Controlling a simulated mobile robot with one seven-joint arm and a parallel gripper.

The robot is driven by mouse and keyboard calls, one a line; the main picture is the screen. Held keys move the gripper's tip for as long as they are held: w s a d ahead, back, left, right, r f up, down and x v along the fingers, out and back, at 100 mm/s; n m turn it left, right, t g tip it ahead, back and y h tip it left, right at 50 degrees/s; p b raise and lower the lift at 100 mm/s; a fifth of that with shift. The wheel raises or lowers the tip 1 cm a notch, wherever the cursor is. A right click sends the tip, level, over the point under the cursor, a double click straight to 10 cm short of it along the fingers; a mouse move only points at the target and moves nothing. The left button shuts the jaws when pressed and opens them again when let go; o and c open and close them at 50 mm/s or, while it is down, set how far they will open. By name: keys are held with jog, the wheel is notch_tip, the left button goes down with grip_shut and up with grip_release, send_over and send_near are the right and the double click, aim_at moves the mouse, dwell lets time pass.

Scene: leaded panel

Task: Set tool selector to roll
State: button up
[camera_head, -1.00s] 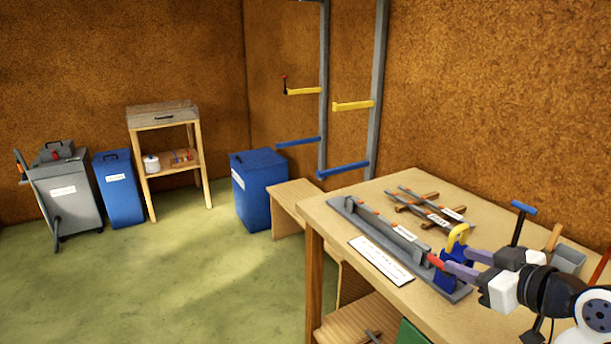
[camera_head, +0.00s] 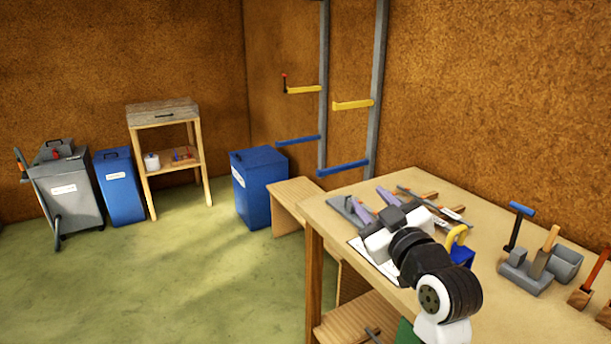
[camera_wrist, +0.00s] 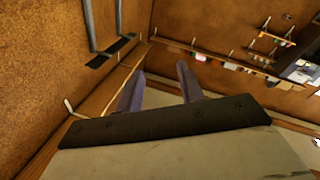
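A blue tool body (camera_head: 463,256) with a curved yellow handle (camera_head: 457,233) stands on the bench in the head view, to the right of my gripper and apart from it. I cannot tell which part is the tool selector or read its setting. My gripper (camera_head: 368,200) is above the bench, over the grey rail (camera_head: 343,208), which it partly hides. Its two purple fingers are spread apart. The wrist view shows the gripper (camera_wrist: 160,76) with an empty gap between the fingers and no tool near them.
On the wooden bench (camera_head: 500,205) lie metal strips on wooden supports (camera_head: 430,206). A blue-handled tool (camera_head: 516,226) and grey blocks (camera_head: 522,275) stand at the right. A wall rack (camera_head: 372,105) rises behind. Blue bins and a small stand are at the left; the floor before them is clear.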

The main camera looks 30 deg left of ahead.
jog(key=s+a+r+n+t+y, duration=0.2)
jog(key=s+a+r+n+y, duration=0.1)
jog(key=s+a+r, duration=0.4)
jog(key=shift+s+a+r+y+p, duration=0.4)
jog(key=shift+s+y, duration=0.5)
jog(key=shift+s, duration=0.9)
jog(key=shift+f, duration=0.1)
jog(key=shift+c, duration=0.2)
